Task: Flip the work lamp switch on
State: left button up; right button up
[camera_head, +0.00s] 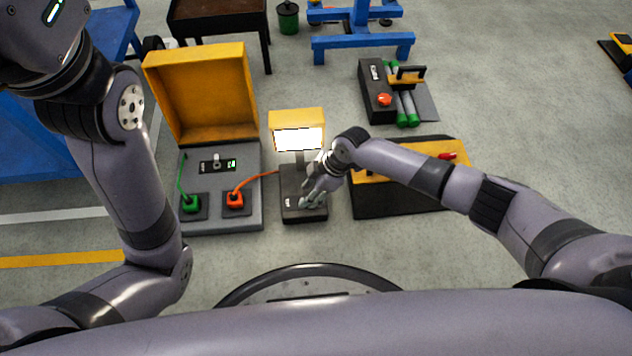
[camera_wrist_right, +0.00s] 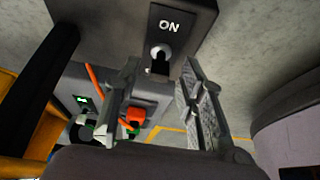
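The work lamp has a yellow head with a bright white panel (camera_head: 298,138) that looks lit. Its dark base (camera_head: 290,180) stands on the floor, right of the grey power box. In the right wrist view the base carries an "ON" label (camera_wrist_right: 169,26) and a light toggle switch (camera_wrist_right: 160,52). My right gripper (camera_head: 312,201) is over the lamp base and covers part of it. In the wrist view its fingers (camera_wrist_right: 160,72) are spread apart with the toggle lined up between their tips; whether they touch it, I cannot tell. My left gripper is out of view.
The grey power box (camera_head: 222,222) with an open yellow lid (camera_head: 203,92) has a green plug (camera_head: 190,204) and an orange plug (camera_head: 235,199). A yellow-and-black case (camera_head: 400,203) sits under my right forearm. A black unit with a red button (camera_head: 384,100) stands behind.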

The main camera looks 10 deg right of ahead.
jog(key=v, duration=1.1)
jog(key=shift+r, duration=0.15)
jog(key=shift+d, duration=0.1)
